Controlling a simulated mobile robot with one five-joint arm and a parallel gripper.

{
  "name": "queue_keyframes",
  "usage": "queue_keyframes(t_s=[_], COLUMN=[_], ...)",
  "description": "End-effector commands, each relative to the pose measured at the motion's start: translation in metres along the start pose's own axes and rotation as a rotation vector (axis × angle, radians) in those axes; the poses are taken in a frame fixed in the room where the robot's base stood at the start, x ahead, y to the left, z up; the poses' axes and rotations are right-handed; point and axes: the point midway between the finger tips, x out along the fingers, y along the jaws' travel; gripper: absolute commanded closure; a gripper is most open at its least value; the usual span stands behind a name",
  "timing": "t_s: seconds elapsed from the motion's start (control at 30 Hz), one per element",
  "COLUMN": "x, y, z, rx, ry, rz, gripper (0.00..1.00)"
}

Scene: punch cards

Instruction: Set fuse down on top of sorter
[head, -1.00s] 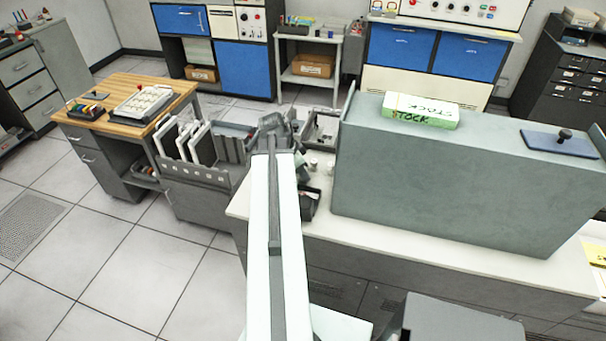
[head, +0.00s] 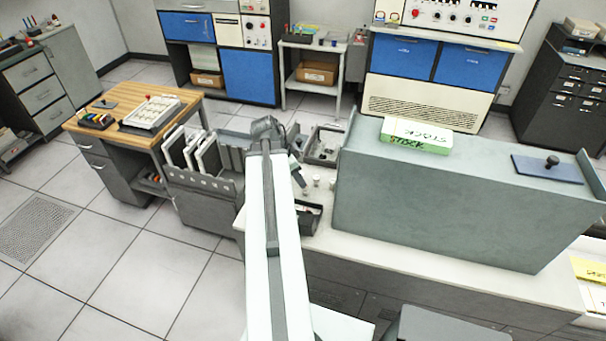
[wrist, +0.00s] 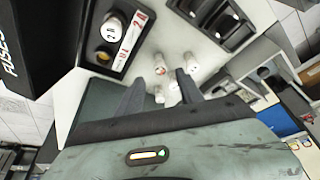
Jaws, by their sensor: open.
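Several small white cylindrical fuses stand on the white counter. One fuse (wrist: 160,65) shows beyond my fingertips in the wrist view, with another fuse (wrist: 190,62) to its right. In the head view a fuse (head: 333,183) stands just right of my gripper (head: 299,177). In the wrist view my gripper (wrist: 161,77) has its two dark fingers apart. Two more white pieces show between the fingers; I cannot tell whether either finger touches them. The long grey-green cabinet (head: 440,205) on the counter appears to be the sorter; its top is mostly bare.
A green and white STOCK box (head: 415,136) and a blue plate with a black knob (head: 548,169) lie on the cabinet top. A rack of white panels (head: 200,155) stands left of my arm.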

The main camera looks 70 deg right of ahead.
Motion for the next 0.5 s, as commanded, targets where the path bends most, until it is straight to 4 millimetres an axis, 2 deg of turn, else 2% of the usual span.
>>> queue_keyframes(t_s=[0.03, 0.13, 0.5], x=[-0.023, -0.037, -0.038], y=[0.001, 0.001, 0.0], z=[-0.004, -0.003, 0.0], rx=[-0.001, 0.0, 0.001], ry=[0.0, 0.0, 0.0], rz=[0.0, 0.001, 0.001], gripper=[0.56, 0.56, 0.56])
